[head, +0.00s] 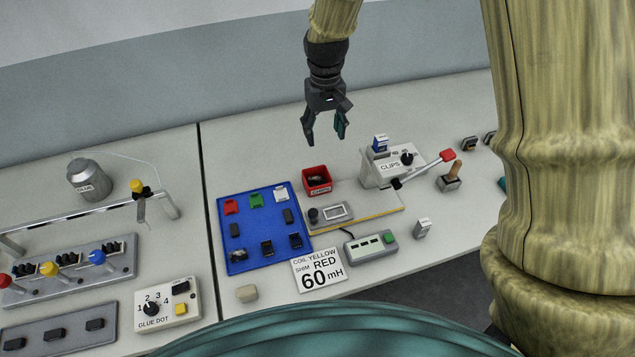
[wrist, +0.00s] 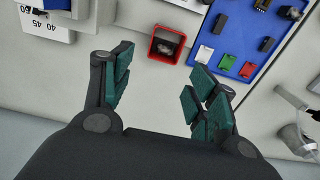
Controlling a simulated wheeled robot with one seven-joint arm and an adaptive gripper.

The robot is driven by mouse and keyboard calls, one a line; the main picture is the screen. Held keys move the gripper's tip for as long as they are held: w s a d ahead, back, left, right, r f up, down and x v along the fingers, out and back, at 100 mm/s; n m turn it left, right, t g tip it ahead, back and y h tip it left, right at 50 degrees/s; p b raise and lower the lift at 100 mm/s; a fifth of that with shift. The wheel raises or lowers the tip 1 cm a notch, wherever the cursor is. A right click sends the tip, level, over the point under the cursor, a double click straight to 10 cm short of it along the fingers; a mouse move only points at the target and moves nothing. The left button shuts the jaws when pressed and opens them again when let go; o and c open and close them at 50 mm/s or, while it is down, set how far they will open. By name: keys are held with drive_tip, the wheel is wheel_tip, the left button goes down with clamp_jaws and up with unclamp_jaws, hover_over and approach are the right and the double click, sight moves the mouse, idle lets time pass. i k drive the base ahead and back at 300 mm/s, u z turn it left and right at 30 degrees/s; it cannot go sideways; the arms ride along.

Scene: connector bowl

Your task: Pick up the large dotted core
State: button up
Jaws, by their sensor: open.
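My gripper (head: 326,138) is open and empty, in the air above the far side of the bench. Its two fingers with green pads also frame the wrist view (wrist: 162,64). A blue tray (head: 252,222) lies below it, toward the front left. The tray shows partly in the wrist view (wrist: 224,32), cut off by the top edge.
A red chips bin (head: 317,180) stands right of the tray, with a grey clips press (head: 390,166) beyond it. A sign (head: 319,273) reads coil yellow, shim red, 60 mH. A meter (head: 371,247) sits right of it. Glue equipment (head: 88,180) stands on the left bench.

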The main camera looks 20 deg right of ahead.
sight(235, 255)
drive_tip(key=k, duration=1)
